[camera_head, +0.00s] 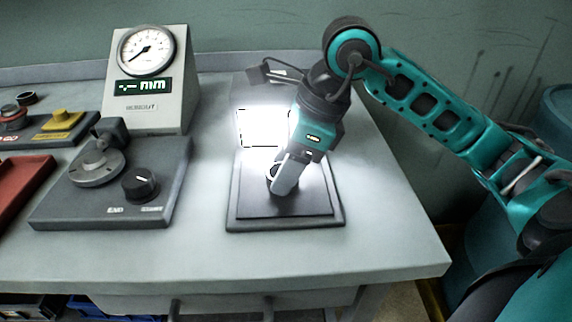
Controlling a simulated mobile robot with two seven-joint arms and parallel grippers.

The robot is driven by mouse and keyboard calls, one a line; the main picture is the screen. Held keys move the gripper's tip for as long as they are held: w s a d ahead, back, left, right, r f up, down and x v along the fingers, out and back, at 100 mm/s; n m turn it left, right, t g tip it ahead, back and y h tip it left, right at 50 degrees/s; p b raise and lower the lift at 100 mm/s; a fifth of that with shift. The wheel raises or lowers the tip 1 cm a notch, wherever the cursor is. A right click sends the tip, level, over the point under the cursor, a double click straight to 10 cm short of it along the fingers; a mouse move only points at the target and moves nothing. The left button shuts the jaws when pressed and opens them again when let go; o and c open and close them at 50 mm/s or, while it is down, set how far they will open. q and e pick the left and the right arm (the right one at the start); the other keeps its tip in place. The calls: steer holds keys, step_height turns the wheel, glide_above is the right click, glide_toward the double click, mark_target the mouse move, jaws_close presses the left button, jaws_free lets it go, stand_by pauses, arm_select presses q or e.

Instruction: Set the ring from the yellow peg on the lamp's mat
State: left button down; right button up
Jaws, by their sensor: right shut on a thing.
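My right gripper (281,187) reaches down over the dark mat (300,207) under the bright lamp (262,127). It is shut on the ring (270,172), a small dark piece that shows at the left of the fingers. The fingers hide much of the ring. I cannot tell whether the ring touches the mat. The yellow peg's block (63,119) is at the far left, with no ring visible on it. My left gripper is not in view.
A red tray (22,183) lies at the left edge. The bench top (390,225) is clear to the right of the mat.

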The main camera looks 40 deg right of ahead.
steer(key=shift+f, duration=0.15)
steer(key=o, duration=1.1)
steer(key=shift+r, duration=0.35)
steer(key=p+v, duration=0.2)
steer(key=v, duration=0.9)
steer(key=shift+d+r, duration=0.15)
steer(key=shift+r, duration=0.2)
